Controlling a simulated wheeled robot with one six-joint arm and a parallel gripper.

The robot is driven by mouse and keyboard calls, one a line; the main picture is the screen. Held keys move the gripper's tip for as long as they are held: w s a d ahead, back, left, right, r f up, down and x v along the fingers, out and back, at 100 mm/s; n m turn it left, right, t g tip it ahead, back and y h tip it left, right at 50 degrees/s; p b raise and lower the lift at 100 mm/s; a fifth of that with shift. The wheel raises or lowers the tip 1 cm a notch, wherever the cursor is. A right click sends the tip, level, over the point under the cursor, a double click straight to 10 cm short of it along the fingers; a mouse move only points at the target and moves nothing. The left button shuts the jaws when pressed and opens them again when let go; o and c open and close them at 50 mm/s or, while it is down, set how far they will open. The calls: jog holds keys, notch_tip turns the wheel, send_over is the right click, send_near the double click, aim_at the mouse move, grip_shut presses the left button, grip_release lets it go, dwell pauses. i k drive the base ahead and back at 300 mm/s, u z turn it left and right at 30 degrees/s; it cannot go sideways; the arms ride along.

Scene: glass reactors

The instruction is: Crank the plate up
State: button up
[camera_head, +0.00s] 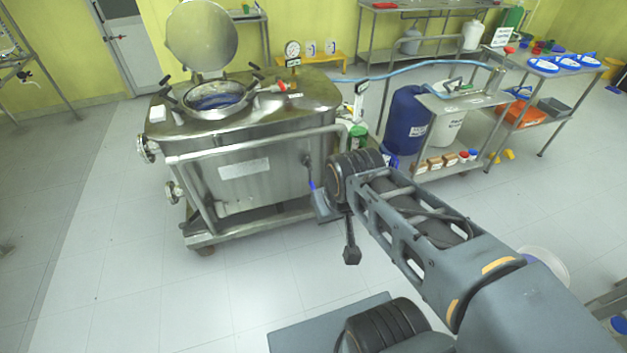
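A steel reactor vessel (285,165) stands on a wheeled frame left of centre. A round steel plate (201,36) stands tilted up behind its open round mouth (212,98). A small dark fitting (306,159) with a blue part (313,186) below it shows at the vessel's right front side; it may be a crank, but I cannot tell. My gripper (337,230) hangs below my wrist, in front of the vessel's right side and close to the blue part. Its fingers are small and partly hidden, so its opening and any contact are unclear.
Valve wheels (146,149) stick out at the vessel's left. A steel rail (250,148) runs along its front. At right stand a blue drum (406,121), a white drum (449,128) and a steel trolley (470,103). A blue hose (425,68) crosses behind. The left floor is clear.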

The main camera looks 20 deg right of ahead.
aim_at(308, 166)
jog(key=u, duration=0.1)
jog(key=i, duration=1.2)
jog(key=z, duration=0.3)
